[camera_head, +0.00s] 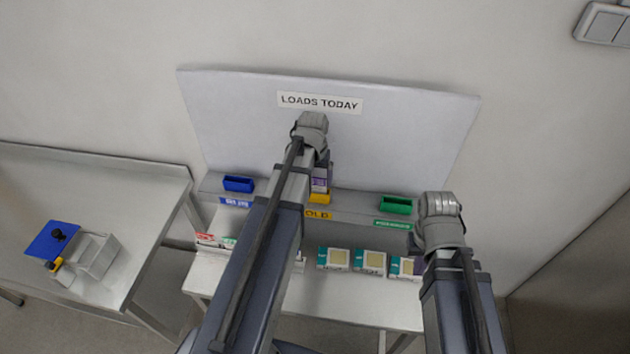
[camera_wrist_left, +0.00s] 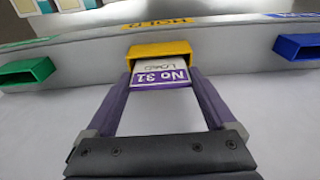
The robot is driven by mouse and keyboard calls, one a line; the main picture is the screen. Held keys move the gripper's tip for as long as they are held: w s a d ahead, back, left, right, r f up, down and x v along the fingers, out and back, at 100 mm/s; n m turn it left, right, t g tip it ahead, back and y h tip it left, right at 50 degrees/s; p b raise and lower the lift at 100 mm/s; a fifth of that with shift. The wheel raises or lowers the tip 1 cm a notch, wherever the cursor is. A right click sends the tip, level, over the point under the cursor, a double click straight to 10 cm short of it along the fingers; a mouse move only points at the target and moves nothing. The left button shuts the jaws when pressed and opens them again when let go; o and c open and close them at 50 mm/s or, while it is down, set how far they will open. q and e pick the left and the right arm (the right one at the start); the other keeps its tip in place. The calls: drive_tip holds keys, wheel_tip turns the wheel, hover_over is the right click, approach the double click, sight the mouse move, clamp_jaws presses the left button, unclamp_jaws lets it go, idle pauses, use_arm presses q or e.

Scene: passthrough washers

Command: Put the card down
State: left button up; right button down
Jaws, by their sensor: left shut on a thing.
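A white card (camera_wrist_left: 160,76) with a purple band reading "No 31" is between the purple fingertips of my left gripper (camera_wrist_left: 162,72), which is shut on it. In the left wrist view its far end is at the mouth of the yellow holder (camera_wrist_left: 158,50); I cannot tell how deep it sits. In the head view the card (camera_head: 319,184) shows just above the yellow holder (camera_head: 319,198), over the "OLD" label, partly behind my left arm. My right gripper (camera_head: 419,264) is low at the right, mostly hidden by its arm; its jaws are not clear.
A blue holder (camera_head: 238,184) and a green holder (camera_head: 396,205) flank the yellow one on the grey ledge (camera_head: 350,208). Several teal-and-white boxes (camera_head: 370,262) are below. A side table (camera_head: 150,195) at left carries a clear bin (camera_head: 96,254) and a blue mat (camera_head: 50,240).

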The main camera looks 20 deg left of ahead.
use_arm(q)
drive_tip(key=shift+f, duration=0.1)
drive_tip(key=shift+f+b, duration=0.15)
drive_tip(key=shift+b, duration=0.15)
drive_tip(key=o, duration=1.2)
drive_tip(key=shift+r, duration=0.2)
wheel_tip(320, 180, up, 8)
drive_tip(key=p, duration=0.8)
drive_tip(key=s+d+m, duration=0.2)
drive_tip(key=s+d, duration=0.3)
drive_tip(key=d, duration=0.2)
drive_tip(key=s+d+m+g, duration=0.1)
drive_tip(key=s+d+m, duration=0.1)
drive_tip(key=s+d, duration=0.3)
drive_tip(key=s+d+m, duration=0.2)
drive_tip(key=s+d, duration=0.3)
drive_tip(key=d, duration=0.5)
drive_tip(key=shift+s+d+f+g+y, duration=0.15)
drive_tip(key=shift+s+f+g+y, duration=0.15)
drive_tip(key=shift+g+y, duration=0.1)
